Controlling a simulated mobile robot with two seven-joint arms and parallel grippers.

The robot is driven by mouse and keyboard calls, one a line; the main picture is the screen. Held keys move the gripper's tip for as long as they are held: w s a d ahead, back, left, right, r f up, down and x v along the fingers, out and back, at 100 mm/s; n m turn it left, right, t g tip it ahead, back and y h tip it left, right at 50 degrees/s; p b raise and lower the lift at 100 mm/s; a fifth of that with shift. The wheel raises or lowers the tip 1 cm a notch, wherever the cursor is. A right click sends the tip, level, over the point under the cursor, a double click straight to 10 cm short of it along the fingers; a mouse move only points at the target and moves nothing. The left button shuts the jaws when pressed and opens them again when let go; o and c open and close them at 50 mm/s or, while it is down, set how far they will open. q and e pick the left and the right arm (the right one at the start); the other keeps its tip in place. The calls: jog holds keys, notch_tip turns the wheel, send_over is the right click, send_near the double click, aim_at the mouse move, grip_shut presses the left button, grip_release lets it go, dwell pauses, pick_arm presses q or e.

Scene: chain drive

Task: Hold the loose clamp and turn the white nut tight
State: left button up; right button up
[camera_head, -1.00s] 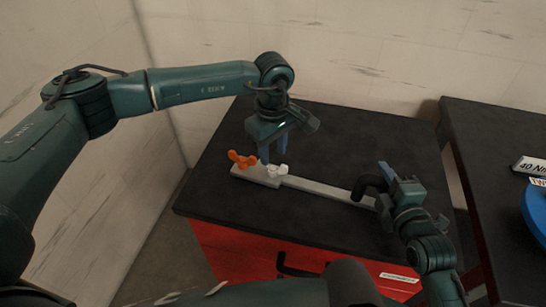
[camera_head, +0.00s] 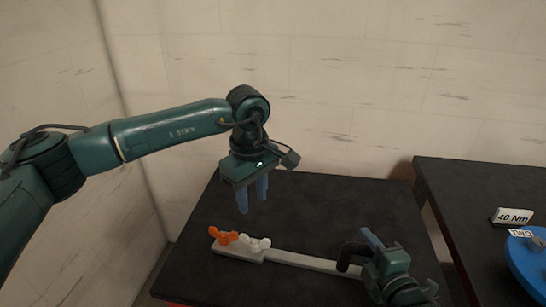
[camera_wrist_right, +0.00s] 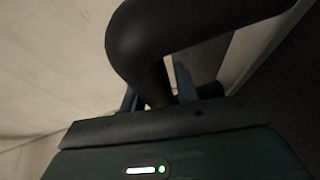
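The white winged nut (camera_head: 257,243) sits on a pale grey bar (camera_head: 305,260) lying on the black table, beside an orange winged nut (camera_head: 223,236) at the bar's left end. My left gripper (camera_head: 252,202) points down above the white nut with its two blue fingers apart and nothing between them. A black bent handle (camera_head: 350,254) stands at the bar's right end; it fills much of the right wrist view (camera_wrist_right: 150,45). My right gripper (camera_head: 366,250) has its blue fingers on either side of this handle and appears closed on it. Which part is the loose clamp is unclear.
The black tabletop (camera_head: 310,205) is clear behind the bar. A second dark table (camera_head: 470,190) at the right carries a "40 Nm" sign (camera_head: 513,216) and a blue round object (camera_head: 530,262). A pale wall stands behind.

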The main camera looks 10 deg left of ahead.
jog(key=o, duration=0.4)
jog(key=shift+r, duration=0.1)
jog(key=shift+s, duration=0.1)
